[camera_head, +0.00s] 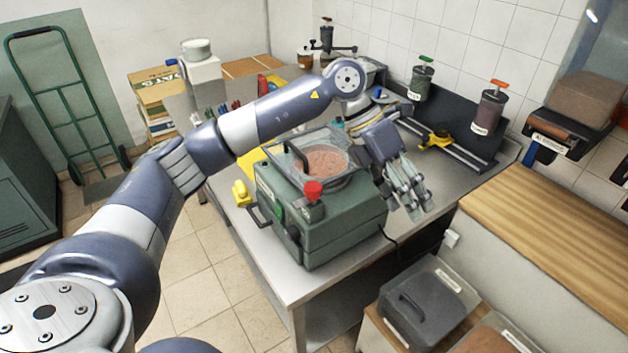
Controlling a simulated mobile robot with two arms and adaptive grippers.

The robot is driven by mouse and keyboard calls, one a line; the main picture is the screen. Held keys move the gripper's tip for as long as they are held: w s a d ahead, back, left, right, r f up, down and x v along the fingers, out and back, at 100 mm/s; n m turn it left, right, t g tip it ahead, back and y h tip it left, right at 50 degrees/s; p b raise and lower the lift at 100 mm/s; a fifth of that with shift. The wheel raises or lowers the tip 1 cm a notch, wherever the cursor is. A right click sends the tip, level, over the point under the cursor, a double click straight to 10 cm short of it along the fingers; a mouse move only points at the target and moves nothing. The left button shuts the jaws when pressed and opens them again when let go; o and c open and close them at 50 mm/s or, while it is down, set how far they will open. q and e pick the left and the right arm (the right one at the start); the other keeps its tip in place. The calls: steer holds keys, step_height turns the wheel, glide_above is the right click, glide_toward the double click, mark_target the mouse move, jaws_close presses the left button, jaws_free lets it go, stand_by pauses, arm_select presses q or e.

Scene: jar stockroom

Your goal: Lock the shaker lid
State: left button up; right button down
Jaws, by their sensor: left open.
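The shaker (335,232) is a green box-shaped machine on the metal table, with a red knob on its front corner. Its clear lid (335,138) lies over a round bowl of reddish-brown contents (320,160). A dark curved handle (297,155) shows at the lid's left side, and a dark loop handle (258,215) sticks out from the machine's left side. I cannot tell whether the lid is latched. My left gripper (416,200) is open and empty, pointing down just right of the shaker. My left arm passes behind the lid. My right gripper is not in view.
A yellow object (242,193) is at the table's left edge. Behind are a rail with a yellow clamp (435,140) and wall-mounted jars (488,108). A wooden counter (560,180) and dark bins (425,300) stand at right. Tiled floor is clear at front left.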

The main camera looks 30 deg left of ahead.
arm_select(q)
steer(key=a+r+y, duration=0.3)
steer(key=a+y, duration=0.2)
steer(key=a, duration=0.7)
step_height(320, 180, up, 3)
steer(key=n+y, duration=0.2)
steer(key=y, duration=0.1)
glide_above(313, 186)
step_height(313, 186, down, 11)
steer(key=shift+r+p, duration=0.1)
steer(key=shift+p, duration=0.5)
steer(key=c, duration=0.9)
steer(key=shift+c, duration=0.9)
